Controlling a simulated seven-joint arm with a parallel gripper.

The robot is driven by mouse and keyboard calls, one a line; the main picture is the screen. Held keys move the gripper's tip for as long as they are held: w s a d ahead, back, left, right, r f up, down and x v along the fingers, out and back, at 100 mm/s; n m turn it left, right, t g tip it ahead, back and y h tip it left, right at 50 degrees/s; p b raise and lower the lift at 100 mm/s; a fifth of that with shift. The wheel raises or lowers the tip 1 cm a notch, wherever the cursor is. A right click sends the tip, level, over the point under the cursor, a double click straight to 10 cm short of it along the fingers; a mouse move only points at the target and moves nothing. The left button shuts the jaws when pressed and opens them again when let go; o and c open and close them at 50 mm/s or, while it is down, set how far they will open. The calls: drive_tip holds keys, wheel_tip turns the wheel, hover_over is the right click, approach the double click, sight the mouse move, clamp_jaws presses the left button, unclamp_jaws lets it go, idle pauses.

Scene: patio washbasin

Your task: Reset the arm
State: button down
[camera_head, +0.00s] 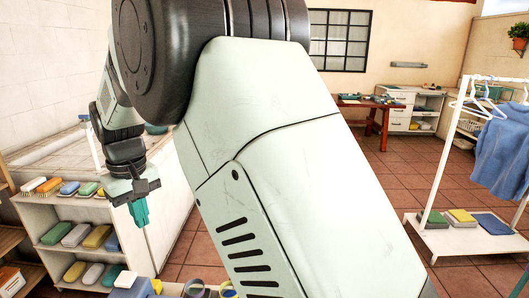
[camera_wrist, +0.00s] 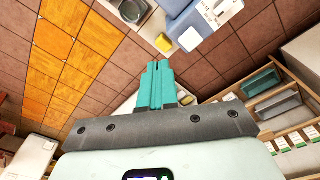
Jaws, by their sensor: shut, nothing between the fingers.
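My gripper (camera_head: 139,212) hangs at the left in the head view, with its teal fingers pointing down in front of the white washbasin counter. In the wrist view the two teal fingers (camera_wrist: 157,83) lie side by side, closed together with nothing between them. My pale green arm fills the middle of the head view and hides much of the room behind it.
A shelf unit (camera_head: 38,213) with several coloured folded or bar-like items stands at the left, near my gripper. A white clothes rack (camera_head: 454,132) with blue garments (camera_head: 503,150) stands at the right. A wooden table (camera_head: 371,103) is at the back. Tiled floor (camera_head: 396,173) lies open between.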

drive_tip(key=s+d+r+m+t, duration=0.15)
drive_tip(key=d+r, duration=0.25)
drive_tip(key=d, duration=0.4)
drive_tip(key=s+d+r+m, duration=0.1)
drive_tip(key=d+r+m, duration=0.1)
drive_tip(key=d+r, duration=0.45)
drive_tip(key=s+d+r+m+t, duration=0.1)
drive_tip(key=d+r+m, duration=0.15)
drive_tip(key=d, duration=0.65)
drive_tip(key=s+d+m+t, duration=0.2)
drive_tip(key=s+d+m, duration=0.2)
drive_tip(key=s+d, duration=1.1)
drive_tip(key=shift+s+f, duration=0.15)
drive_tip(key=shift+f, duration=0.25)
drive_tip(key=shift+t, duration=0.25)
